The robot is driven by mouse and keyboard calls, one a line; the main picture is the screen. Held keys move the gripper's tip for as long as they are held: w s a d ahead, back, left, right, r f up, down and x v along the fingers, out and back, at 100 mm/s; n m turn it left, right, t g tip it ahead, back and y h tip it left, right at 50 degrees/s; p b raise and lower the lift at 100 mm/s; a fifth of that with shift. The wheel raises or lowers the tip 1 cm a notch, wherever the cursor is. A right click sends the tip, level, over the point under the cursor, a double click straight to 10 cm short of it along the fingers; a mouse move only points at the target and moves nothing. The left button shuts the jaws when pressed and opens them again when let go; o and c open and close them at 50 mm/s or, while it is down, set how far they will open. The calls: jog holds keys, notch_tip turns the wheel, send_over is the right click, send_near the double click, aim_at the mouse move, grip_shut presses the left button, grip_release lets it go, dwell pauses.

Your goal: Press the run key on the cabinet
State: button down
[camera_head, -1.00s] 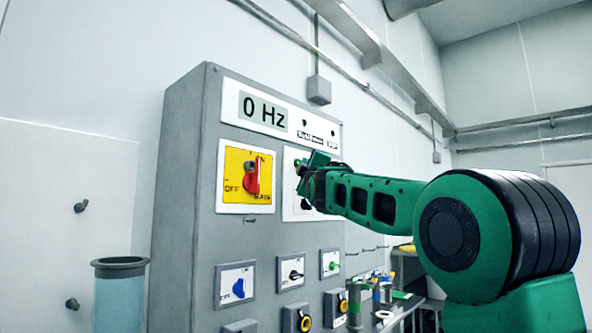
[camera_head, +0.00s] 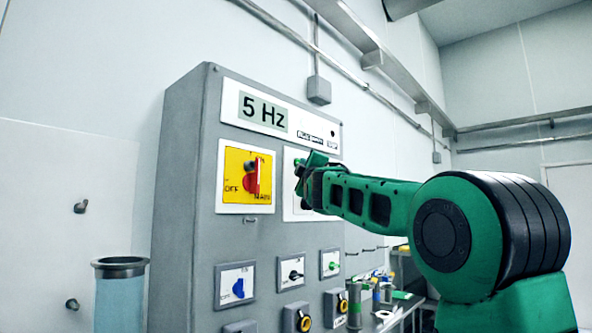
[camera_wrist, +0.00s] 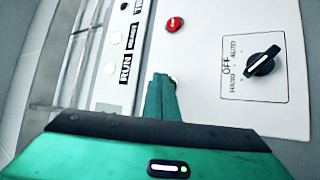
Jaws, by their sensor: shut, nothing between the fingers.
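The grey cabinet (camera_head: 185,190) stands at the centre of the head view, and its display (camera_head: 263,111) reads 5 Hz. My gripper (camera_head: 302,172) is at the white panel right of the yellow main switch. In the wrist view my gripper (camera_wrist: 162,80) is shut and empty, its green fingertips over a small round key (camera_wrist: 175,81). Only the key's pale edge shows; the fingertips hide the rest, and I cannot tell whether they touch it. A RUN label (camera_wrist: 125,67) with a white lamp (camera_wrist: 109,68) lies to the left of the fingertips.
A red button (camera_wrist: 175,24) sits above the fingertips in the wrist view. A black rotary selector (camera_wrist: 263,61) is to their right. The yellow main switch (camera_head: 236,170) has a red handle. More switches fill the lower cabinet. A blue clear cylinder (camera_head: 119,300) stands at left.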

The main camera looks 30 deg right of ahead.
dwell(0.6)
jog(key=shift+s+d, duration=0.2)
jog(key=shift+s, duration=0.5)
jog(key=shift+s+d, duration=0.3)
jog(key=shift+s, duration=0.5)
jog(key=shift+s+d, duration=0.3)
jog(key=shift+s, duration=0.45)
jog(key=shift+s+d, duration=0.3)
jog(key=shift+s, duration=0.5)
